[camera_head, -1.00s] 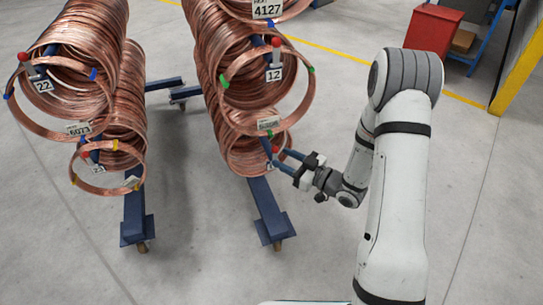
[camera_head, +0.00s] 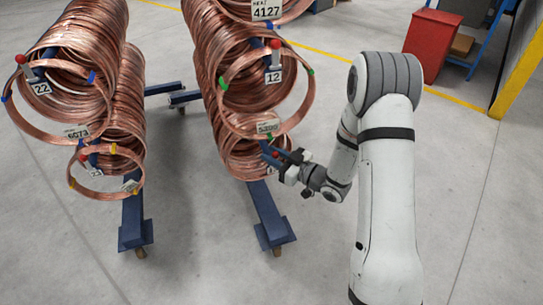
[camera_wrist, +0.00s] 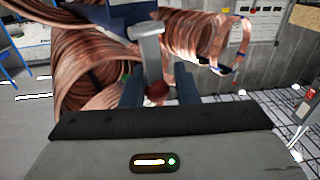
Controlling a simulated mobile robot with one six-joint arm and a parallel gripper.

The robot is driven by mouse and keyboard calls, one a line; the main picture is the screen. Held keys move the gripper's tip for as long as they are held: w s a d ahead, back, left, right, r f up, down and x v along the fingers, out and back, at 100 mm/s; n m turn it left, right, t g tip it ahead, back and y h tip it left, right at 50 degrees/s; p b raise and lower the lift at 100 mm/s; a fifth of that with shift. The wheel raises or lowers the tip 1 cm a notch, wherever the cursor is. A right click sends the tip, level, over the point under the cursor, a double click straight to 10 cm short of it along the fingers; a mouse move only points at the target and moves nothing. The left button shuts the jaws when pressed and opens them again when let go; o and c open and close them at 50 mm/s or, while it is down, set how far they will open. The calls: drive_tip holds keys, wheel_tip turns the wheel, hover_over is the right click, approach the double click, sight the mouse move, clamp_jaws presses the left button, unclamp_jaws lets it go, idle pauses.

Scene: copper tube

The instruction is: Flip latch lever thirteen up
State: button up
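A latch lever with a red knob (camera_wrist: 157,92) and a grey shaft (camera_wrist: 150,45) shows in the wrist view. The knob lies between the two dark fingers of my gripper (camera_wrist: 158,88), which look apart with a gap on either side. In the head view my gripper (camera_head: 275,157) is at the front of the lowest coil (camera_head: 245,160) on the right rack, covering most of this lever. No number plate for it is readable; the number thirteen cannot be seen.
Above it is a lever with a red knob and plate 12 (camera_head: 273,77), inside a larger copper coil (camera_head: 240,60). The left rack carries lever plate 22 (camera_head: 41,88) and more coils. Blue rack feet (camera_head: 272,230) stand on the floor. Open floor lies front right; a red cabinet (camera_head: 432,45) stands behind.

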drive_tip(key=shift+s+a, duration=0.2)
clamp_jaws()
drive_tip(key=p, duration=0.2)
drive_tip(key=shift+w+a+r+g+h+p, duration=0.2)
drive_tip(key=shift+r+g+h+p, duration=0.1)
drive_tip(key=shift+r+g+p, duration=0.1)
drive_tip(key=p, duration=0.2)
drive_tip(key=m+g+h+p, duration=0.1)
drive_tip(key=shift+w+a+f+m+p, duration=0.1)
drive_tip(key=shift+w+a+m+p, duration=0.05)
drive_tip(key=shift+w+m+p, duration=0.2)
drive_tip(key=shift+w+a+f+m+g+h+p, duration=0.1)
drive_tip(key=shift+w+f+m+g+h+p, duration=0.3)
drive_tip(key=shift+p, duration=0.6)
drive_tip(key=o, duration=0.6)
unclamp_jaws()
drive_tip(key=shift+d, duration=0.2)
